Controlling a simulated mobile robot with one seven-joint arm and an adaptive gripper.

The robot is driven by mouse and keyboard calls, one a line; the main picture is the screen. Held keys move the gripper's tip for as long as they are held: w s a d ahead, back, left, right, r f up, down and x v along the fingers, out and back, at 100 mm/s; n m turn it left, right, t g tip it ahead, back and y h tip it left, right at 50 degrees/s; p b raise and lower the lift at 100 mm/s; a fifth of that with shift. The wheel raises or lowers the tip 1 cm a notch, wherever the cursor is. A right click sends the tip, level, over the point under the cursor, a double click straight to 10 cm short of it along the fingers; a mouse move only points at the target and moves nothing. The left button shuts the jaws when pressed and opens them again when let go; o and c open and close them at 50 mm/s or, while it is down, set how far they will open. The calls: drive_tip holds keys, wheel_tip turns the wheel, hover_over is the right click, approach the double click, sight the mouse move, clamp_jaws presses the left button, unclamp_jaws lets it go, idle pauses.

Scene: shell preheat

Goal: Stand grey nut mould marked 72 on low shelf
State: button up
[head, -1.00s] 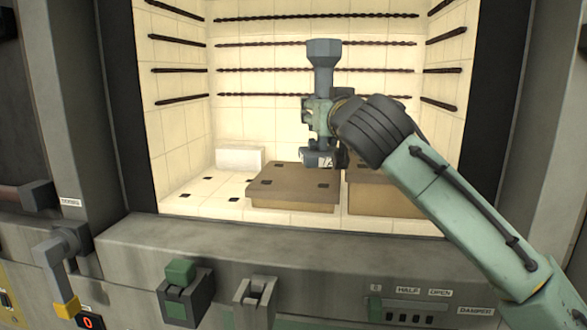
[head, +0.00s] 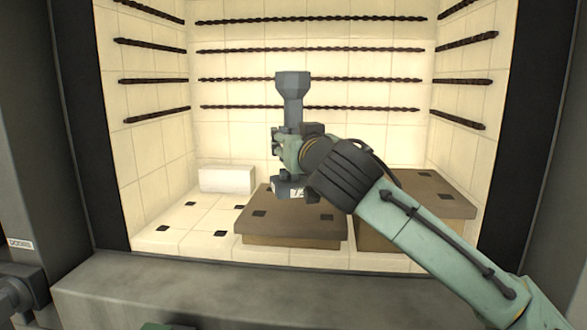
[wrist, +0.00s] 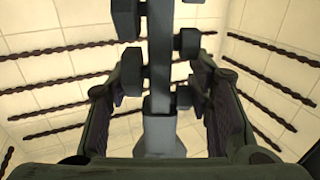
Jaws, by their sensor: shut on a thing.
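The grey nut mould (head: 291,88) is upright, its wide cup at the top and its stem running down into my gripper (head: 290,150). A pale label with a partly hidden number starting with 7 shows near its foot. In the wrist view the mould's stem (wrist: 160,75), with dark nut shapes on it, stands between the two fingers of my gripper (wrist: 160,105), which is shut on it. The low shelf (head: 290,225) is the brown slab at the middle. The mould's foot overlaps its back part; I cannot tell whether they touch.
A taller brown shelf (head: 440,195) stands to the right, partly behind my arm. A white block (head: 227,179) lies at the back left. Dark twisted rods (head: 310,50) line the pale tiled walls. The chamber's grey front sill (head: 200,290) runs below. The left floor is clear.

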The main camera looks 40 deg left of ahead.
drive_tip(key=shift+f+p, duration=0.35)
drive_tip(key=shift+f, duration=2.05)
drive_tip(key=shift+f, duration=0.15)
drive_tip(key=o, duration=1.6)
drive_tip(key=shift+c, duration=0.2)
drive_tip(key=shift+r, duration=0.2)
drive_tip(key=b+v, duration=0.3)
drive_tip(key=v, duration=0.9)
drive_tip(key=shift+f, duration=0.1)
